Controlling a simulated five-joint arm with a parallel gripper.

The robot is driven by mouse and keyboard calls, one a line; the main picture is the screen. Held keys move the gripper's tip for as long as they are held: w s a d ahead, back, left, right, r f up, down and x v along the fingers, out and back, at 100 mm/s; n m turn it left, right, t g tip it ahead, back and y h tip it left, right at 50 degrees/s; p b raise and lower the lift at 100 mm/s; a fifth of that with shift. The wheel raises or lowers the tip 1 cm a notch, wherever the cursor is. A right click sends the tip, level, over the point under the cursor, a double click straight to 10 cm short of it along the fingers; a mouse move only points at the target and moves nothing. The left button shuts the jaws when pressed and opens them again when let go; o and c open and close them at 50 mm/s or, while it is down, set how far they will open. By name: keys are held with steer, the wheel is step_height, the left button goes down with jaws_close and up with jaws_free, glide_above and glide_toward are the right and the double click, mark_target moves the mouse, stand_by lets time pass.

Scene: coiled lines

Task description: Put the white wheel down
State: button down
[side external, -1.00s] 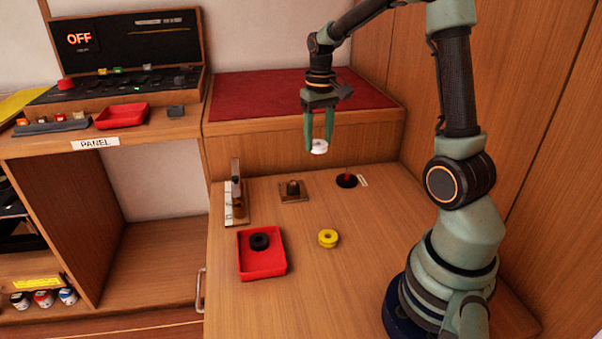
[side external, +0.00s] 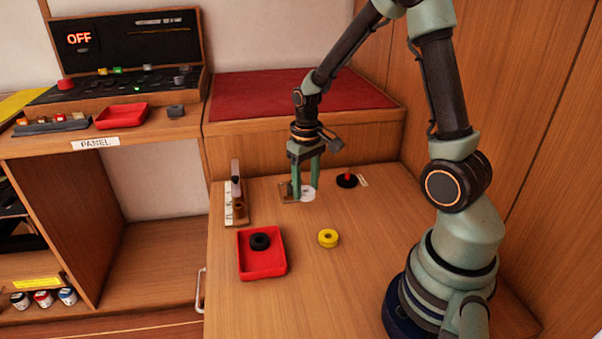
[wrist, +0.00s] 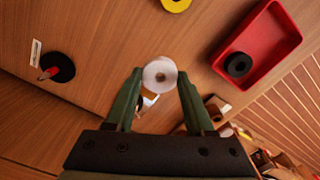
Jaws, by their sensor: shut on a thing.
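The white wheel (wrist: 152,70) is between the fingertips of my gripper (wrist: 158,80), which is shut on it. In the side view my gripper (side external: 306,194) is low near the table, and the white wheel (side external: 308,194) shows partly behind a finger. It is at the small wooden plate (side external: 286,194) with a dark peg, which my gripper mostly covers. I cannot tell whether the wheel touches the plate or the table.
A red tray (side external: 263,275) holds a black wheel (side external: 260,241). A yellow wheel (side external: 328,238) lies on the open table. A black disc with a red pin (side external: 347,180) stands right of my gripper. A small upright fixture (side external: 237,205) stands to the left.

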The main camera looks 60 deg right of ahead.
mark_target(306, 218)
steer(key=shift+f, duration=3.4)
steer(key=shift+f, duration=0.15)
steer(key=shift+c, duration=1.3)
jaws_free()
